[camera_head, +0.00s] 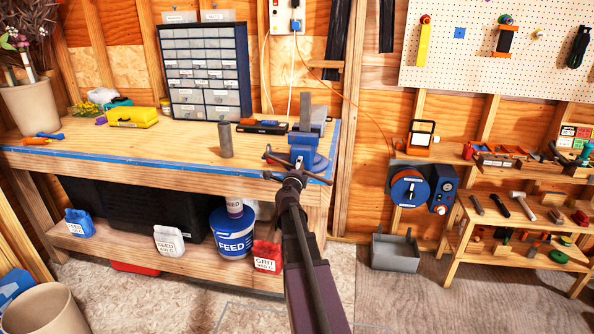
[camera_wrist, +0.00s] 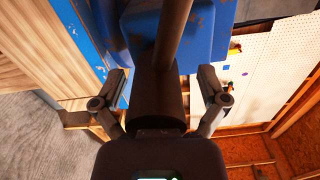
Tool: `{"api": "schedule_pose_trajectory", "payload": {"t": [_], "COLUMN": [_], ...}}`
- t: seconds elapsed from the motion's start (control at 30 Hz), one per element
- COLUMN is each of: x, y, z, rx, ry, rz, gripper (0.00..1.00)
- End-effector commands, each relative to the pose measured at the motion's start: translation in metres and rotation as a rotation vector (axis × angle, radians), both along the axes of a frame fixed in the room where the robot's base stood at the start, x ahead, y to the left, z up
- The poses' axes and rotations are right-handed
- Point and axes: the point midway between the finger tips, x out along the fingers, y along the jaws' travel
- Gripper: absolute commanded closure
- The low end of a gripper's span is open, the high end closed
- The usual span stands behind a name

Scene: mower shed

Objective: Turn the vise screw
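The blue vise (camera_head: 310,158) is mounted at the right front corner of the workbench (camera_head: 90,152), with its grey jaws at the top. In the wrist view its blue body (camera_wrist: 205,45) fills the top middle. The vise screw (camera_wrist: 158,98) is a dark round shaft end with a bar (camera_wrist: 175,30) running upward from it. My gripper (camera_head: 298,170) is right in front of the vise. In the wrist view my gripper (camera_wrist: 163,74) has its fingers spread wide on both sides of the screw, with gaps. Contact behind the palm is hidden.
A grey cylinder (camera_head: 225,139) stands on the bench left of the vise. A drawer cabinet (camera_head: 206,75) and a yellow case (camera_head: 132,117) are farther back. A feed bucket (camera_head: 233,240) is on the lower shelf. A tool rack (camera_head: 515,235) stands right, past open floor.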

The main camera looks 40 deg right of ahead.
Motion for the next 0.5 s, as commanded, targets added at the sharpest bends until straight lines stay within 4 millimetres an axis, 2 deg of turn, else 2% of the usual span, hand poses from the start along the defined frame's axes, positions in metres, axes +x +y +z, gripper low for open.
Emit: {"api": "schedule_pose_trajectory", "payload": {"t": [0.03, 0.5], "x": [0.0019, 0.0001], "y": [-0.0062, -0.0021], "z": [0.0011, -0.0003], "rx": [-0.003, 0.0], "ry": [0.002, 0.0], "rz": [-0.009, -0.003], "gripper": [0.13, 0.13]}}
